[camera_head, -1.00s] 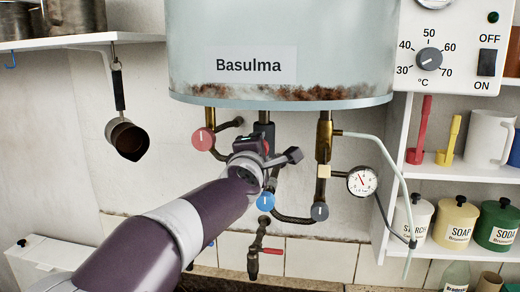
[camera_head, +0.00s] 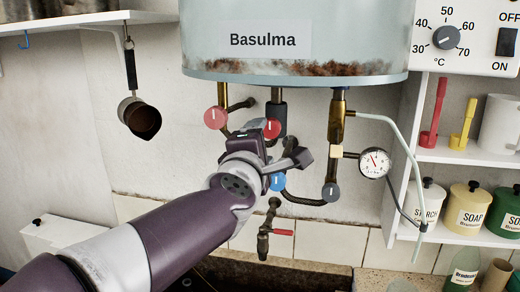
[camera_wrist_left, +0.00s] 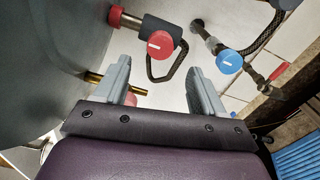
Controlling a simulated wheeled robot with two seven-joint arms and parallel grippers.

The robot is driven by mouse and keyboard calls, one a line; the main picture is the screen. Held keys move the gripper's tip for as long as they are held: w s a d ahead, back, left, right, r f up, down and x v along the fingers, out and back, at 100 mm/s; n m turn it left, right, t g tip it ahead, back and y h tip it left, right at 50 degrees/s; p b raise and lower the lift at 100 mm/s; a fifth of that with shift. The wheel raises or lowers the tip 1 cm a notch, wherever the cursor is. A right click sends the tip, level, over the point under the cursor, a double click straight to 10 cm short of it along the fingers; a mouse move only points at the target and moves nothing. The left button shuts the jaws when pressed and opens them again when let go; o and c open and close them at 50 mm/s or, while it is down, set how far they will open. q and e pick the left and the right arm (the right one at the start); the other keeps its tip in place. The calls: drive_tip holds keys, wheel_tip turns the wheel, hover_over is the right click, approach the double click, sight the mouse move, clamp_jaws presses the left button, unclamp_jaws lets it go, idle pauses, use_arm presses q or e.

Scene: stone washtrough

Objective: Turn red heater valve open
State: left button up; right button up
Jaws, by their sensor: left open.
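Two round red knobs hang under the water heater (camera_head: 295,40). One red knob (camera_head: 215,118) is on the left pipe; the other red knob (camera_head: 272,128) is on the middle pipe, just beyond my left gripper (camera_head: 277,150). In the left wrist view a red knob (camera_wrist_left: 160,45) with a white mark shows beyond the gap between the open, empty fingers (camera_wrist_left: 158,72), apart from them. I cannot tell which red knob is the heater valve. My right gripper is not in view.
A blue knob (camera_head: 277,181) is close below the left gripper, and a dark grey knob (camera_head: 331,192) is to its right. A pressure gauge (camera_head: 374,162) and thin hose are further right. A small pot (camera_head: 139,118) hangs at left. A red-handled tap (camera_head: 283,232) is below.

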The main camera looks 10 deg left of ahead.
use_arm(q)
drive_tip(key=shift+s, duration=0.95)
drive_tip(key=s+d+f+m+g+h, duration=0.2)
drive_tip(key=f+m+g, duration=0.2)
drive_tip(key=f+m, duration=0.55)
drive_tip(key=s+d+f+m+g+h, duration=0.15)
drive_tip(key=s+f+m+g, duration=0.35)
drive_tip(key=f, duration=0.8)
drive_tip(key=s+a+f+m+g+y, duration=0.1)
drive_tip(key=s+a+f+g, duration=0.3)
drive_tip(key=f, duration=0.5)
drive_tip(key=s+a+f+m+g+y, duration=0.2)
drive_tip(key=s+a+f+m+g, duration=0.1)
drive_tip(key=s+f, duration=0.5)
drive_tip(key=shift+s+a+f+m+g, duration=0.4)
drive_tip(key=shift+a+f+m, duration=0.35)
drive_tip(key=shift+a, duration=0.4)
drive_tip(key=shift+r+y, duration=0.1)
drive_tip(key=shift+y, duration=0.15)
drive_tip(key=shift+w, duration=0.35)
